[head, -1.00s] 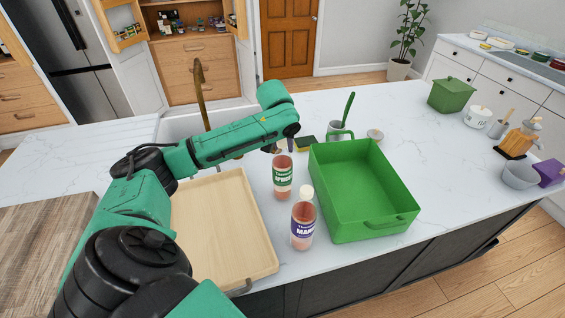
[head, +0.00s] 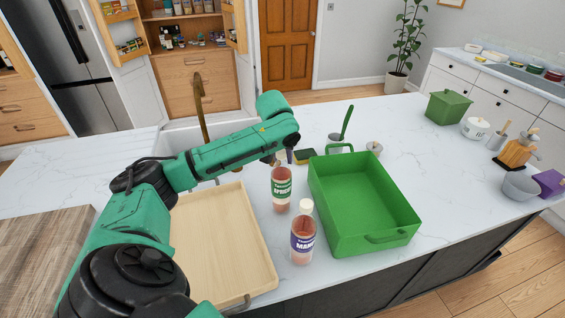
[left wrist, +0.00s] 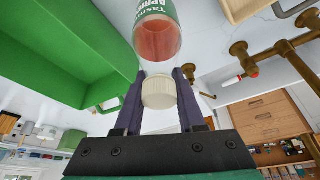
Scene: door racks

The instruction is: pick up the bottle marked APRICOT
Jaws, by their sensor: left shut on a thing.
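The bottle marked APRICOT (head: 281,194) stands upright on the white counter, with reddish contents and a green label. In the left wrist view the APRICOT bottle (left wrist: 157,36) shows its label partly cut off by the top edge. My left gripper (head: 281,160) is over the top of this bottle. In the left wrist view the fingers of my left gripper (left wrist: 158,84) are shut on its white cap, one on each side. I see no lift off the counter. My right gripper is not in view.
A second bottle with a purple label (head: 303,240) stands close in front. A green tray (head: 384,239) is just right, and a pale wooden tray (head: 263,252) is left. A sponge (head: 304,156), a pot with a green-handled tool (head: 338,140) and a brass tap (head: 199,105) are behind.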

